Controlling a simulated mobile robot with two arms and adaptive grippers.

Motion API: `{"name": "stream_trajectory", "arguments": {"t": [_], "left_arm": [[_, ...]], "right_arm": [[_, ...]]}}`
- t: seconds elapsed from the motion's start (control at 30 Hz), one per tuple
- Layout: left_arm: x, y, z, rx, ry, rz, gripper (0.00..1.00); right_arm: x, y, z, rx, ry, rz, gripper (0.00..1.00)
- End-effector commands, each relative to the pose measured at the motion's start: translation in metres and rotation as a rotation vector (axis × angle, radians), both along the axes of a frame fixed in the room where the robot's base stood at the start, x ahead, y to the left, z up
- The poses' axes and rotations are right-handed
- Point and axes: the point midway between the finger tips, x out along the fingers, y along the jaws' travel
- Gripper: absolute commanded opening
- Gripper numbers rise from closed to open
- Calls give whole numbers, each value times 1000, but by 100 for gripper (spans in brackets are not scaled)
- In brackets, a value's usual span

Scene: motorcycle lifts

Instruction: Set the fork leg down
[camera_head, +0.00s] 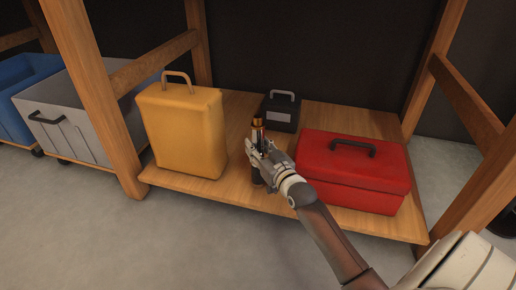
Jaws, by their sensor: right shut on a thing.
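The fork leg (258,123) is a slim upright piece with a gold upper part and a dark lower part. My right gripper (257,150) is shut around its middle, over the low wooden shelf (226,192). The fork leg stands between the yellow case and the red toolbox. Its lower end shows dark just below my gripper, close to the shelf board. I cannot tell whether it touches the board. My left gripper is not in view.
A yellow case (185,132) stands left and a red toolbox (352,172) right. A small dark box (282,112) stands behind. Wooden posts (95,95) frame the shelf. Grey (75,125) and blue (22,82) bins stand at the left.

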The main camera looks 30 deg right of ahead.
Motion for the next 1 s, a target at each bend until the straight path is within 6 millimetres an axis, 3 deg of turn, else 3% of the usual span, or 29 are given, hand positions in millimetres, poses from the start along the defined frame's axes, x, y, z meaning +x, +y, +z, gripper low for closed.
{"name": "stream_trajectory", "arguments": {"t": [0.37, 0.4, 0.57, 1.0], "left_arm": [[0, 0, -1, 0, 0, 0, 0], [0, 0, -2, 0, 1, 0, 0], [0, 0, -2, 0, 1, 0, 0], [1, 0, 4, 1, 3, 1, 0]], "right_arm": [[1, 0, 5, -3, -16, -1, 0], [0, 0, -2, -1, -1, 0, 34], [0, 0, -2, -1, -2, 0, 55], [-6, 0, 1, -1, 0, 0, 55]]}}
